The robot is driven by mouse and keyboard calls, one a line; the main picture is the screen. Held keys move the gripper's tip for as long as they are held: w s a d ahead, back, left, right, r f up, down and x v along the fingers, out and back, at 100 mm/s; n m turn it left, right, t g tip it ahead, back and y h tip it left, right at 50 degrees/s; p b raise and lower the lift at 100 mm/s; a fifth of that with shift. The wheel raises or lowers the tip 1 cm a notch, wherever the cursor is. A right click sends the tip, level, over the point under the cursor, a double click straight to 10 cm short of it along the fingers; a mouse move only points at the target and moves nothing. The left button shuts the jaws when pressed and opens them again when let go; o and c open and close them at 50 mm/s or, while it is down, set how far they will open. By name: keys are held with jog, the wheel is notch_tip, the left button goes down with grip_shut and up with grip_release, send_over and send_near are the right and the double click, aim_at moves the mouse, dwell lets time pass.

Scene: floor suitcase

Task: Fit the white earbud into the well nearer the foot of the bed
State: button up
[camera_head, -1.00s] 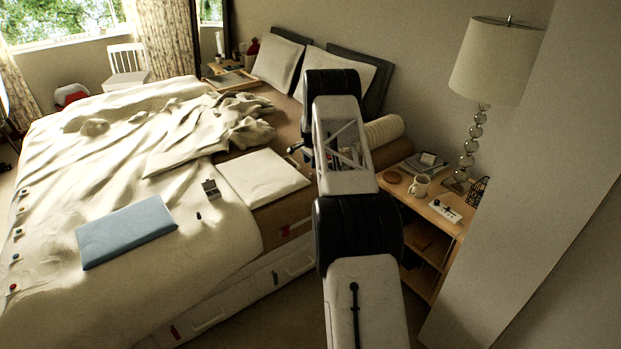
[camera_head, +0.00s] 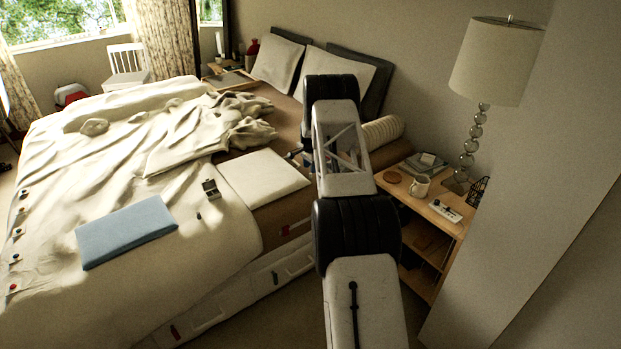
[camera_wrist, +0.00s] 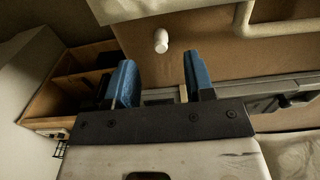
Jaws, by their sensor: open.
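A small white rounded piece, which looks like the white earbud (camera_wrist: 161,40), lies on a brown surface in the wrist view. My gripper (camera_wrist: 157,72) has two blue fingertips spread apart with nothing between them. The white piece is beyond the fingertips, between their lines and apart from both. A small open case (camera_head: 210,189) sits on the bed cover in the head view; its wells are too small to make out. The arm hides the white piece and most of my gripper in the head view.
A small dark piece (camera_head: 198,216) lies near the case, with a blue flat item (camera_head: 125,232) to its left and a white pillow (camera_head: 264,180) to its right. The nightstand (camera_head: 451,228) holds a mug and lamp.

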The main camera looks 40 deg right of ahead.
aim_at(310, 176)
jog(key=shift+f, duration=2.6)
grip_shut()
